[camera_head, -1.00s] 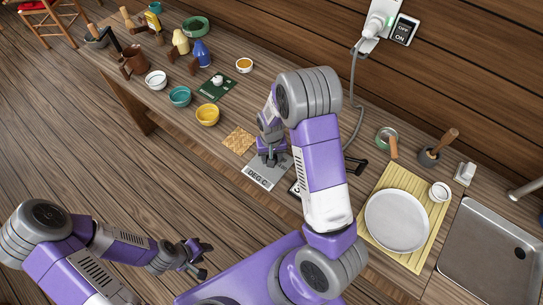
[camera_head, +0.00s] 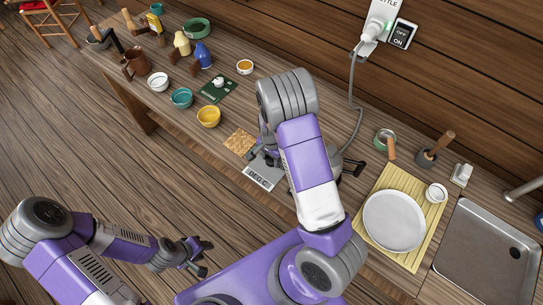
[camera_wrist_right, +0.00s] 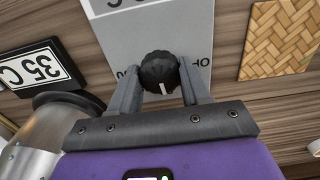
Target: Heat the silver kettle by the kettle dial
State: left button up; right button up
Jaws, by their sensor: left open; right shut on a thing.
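The kettle dial (camera_wrist_right: 158,68) is a black ribbed knob with a white mark on a grey panel (camera_wrist_right: 105,45). My right gripper (camera_wrist_right: 160,76) is shut on the dial, one finger on each side. In the head view this gripper (camera_head: 264,156) is over the panel (camera_head: 258,180), lettered "DEG.C", and my right arm hides the dial. A silver body with a dark rim, apparently the kettle (camera_wrist_right: 45,135), shows partly at the lower left of the wrist view. In the head view my arm mostly covers it. My left gripper (camera_head: 197,256) is open and empty, off the counter's front.
A display reading "35 C" (camera_wrist_right: 40,68) is beside the panel. A woven mat (camera_head: 239,142) lies on its other side. A white plate (camera_head: 394,221) on a bamboo mat and a sink (camera_head: 480,255) are to the right. Bowls and bottles stand at the left.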

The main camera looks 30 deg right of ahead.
aim_at(271, 159)
jog(key=shift+m, duration=0.5)
jog(key=o, duration=1.1)
jog(key=shift+c, duration=0.2)
notch_tip(271, 159, up, 8)
jog(key=shift+f+p, duration=0.2)
jog(key=shift+p, duration=0.55)
